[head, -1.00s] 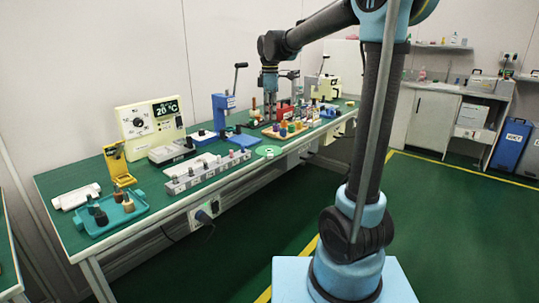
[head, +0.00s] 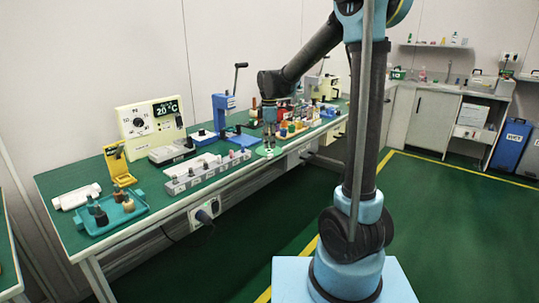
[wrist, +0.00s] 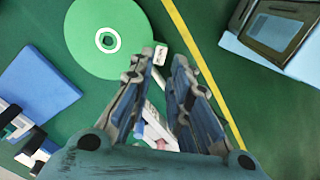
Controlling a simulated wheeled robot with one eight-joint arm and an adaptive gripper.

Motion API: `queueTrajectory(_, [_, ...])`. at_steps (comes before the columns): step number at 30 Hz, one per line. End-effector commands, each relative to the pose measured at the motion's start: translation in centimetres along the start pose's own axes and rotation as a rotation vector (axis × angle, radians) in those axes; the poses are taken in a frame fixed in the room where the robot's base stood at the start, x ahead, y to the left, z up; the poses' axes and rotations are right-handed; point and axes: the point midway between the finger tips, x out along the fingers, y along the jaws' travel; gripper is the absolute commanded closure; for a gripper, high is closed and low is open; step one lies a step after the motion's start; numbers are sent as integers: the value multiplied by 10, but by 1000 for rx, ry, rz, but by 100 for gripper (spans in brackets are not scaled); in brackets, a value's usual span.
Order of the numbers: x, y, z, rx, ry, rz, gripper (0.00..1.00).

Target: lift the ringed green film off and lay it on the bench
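The green film (wrist: 85,45) is a round disc with a white ring at its centre. In the wrist view it lies at the upper left. In the head view the disc (head: 268,153) is near the bench's front edge, partly hidden by my gripper. My gripper (wrist: 164,56) is open, with a gap between its fingers and nothing seen held. Its fingertips are just right of the disc's edge in the wrist view, beside a small white tab (wrist: 160,54). I cannot tell whether the tab is joined to the film. The bench (head: 165,197) is green-topped.
A blue press (head: 222,112) stands behind and left of the disc; its flat blue base (wrist: 37,90) shows in the wrist view. A grey block with several knobs (head: 205,173) is to the left. Crowded trays and fixtures fill the bench to the right.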

Motion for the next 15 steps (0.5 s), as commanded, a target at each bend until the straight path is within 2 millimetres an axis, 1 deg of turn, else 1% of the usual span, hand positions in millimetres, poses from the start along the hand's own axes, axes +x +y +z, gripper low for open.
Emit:
queueTrajectory(4, [13, 1, -1, 0, 0, 0, 82])
queueTrajectory(10, [40, 2, -2, 0, 0, 0, 82])
queueTrajectory(15, [50, 2, -2, 0, 0, 0, 82])
